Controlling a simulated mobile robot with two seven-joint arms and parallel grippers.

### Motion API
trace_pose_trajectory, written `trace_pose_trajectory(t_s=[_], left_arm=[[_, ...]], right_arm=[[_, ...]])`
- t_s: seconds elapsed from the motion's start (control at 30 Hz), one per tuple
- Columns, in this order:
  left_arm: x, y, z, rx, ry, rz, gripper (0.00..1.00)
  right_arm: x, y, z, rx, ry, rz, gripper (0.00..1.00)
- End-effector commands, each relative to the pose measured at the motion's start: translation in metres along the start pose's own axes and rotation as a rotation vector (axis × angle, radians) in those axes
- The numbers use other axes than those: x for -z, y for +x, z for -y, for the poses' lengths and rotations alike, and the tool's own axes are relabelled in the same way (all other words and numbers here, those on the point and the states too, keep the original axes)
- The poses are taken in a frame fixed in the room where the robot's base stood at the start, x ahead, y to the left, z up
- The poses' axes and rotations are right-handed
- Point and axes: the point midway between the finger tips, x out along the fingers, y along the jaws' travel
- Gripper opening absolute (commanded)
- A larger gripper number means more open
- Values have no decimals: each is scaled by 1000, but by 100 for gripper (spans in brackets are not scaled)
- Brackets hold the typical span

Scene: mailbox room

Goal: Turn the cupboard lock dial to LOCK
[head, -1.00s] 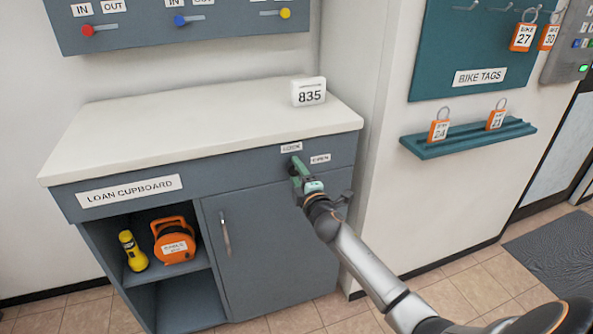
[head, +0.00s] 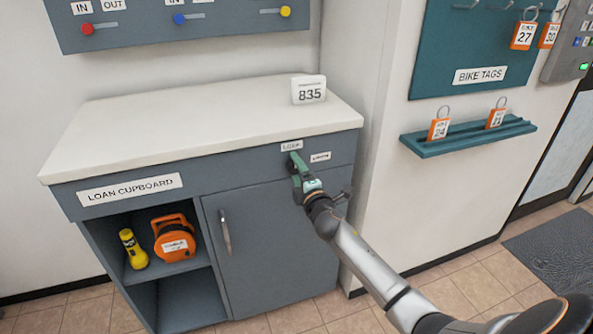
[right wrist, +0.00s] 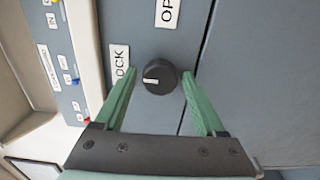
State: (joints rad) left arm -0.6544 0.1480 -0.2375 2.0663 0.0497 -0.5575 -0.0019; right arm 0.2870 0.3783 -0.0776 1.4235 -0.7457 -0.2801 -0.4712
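The loan cupboard's dark round lock dial (right wrist: 158,78) shows in the right wrist view, on the grey front. Its white mark points left, toward the LOCK label (right wrist: 119,75). The OPEN label (right wrist: 167,14) is above the dial in that view. My right gripper (right wrist: 160,75) is open, with one green finger on each side of the dial and a visible gap on both sides. In the head view my right gripper (head: 295,161) is at the cupboard front below the LOCK label (head: 291,146) and hides the dial. My left gripper is out of view.
The white countertop (head: 200,125) carries an 835 sign (head: 308,90). The cupboard door (head: 262,245) is shut. A yellow torch (head: 133,249) and an orange case (head: 174,238) stand on the open shelf. A bike tag shelf (head: 467,138) is on the right wall.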

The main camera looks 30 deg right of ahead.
Motion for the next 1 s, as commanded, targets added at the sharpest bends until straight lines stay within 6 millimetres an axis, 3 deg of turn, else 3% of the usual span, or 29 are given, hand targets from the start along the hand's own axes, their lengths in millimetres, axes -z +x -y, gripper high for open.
trace_pose_trajectory(t_s=[0.1,0.47,1.0], left_arm=[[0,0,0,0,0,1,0],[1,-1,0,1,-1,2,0],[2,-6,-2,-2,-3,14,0]], right_arm=[[0,0,0,0,1,0,85],[0,-6,0,2,3,0,85],[0,-96,1,3,3,-1,85]])
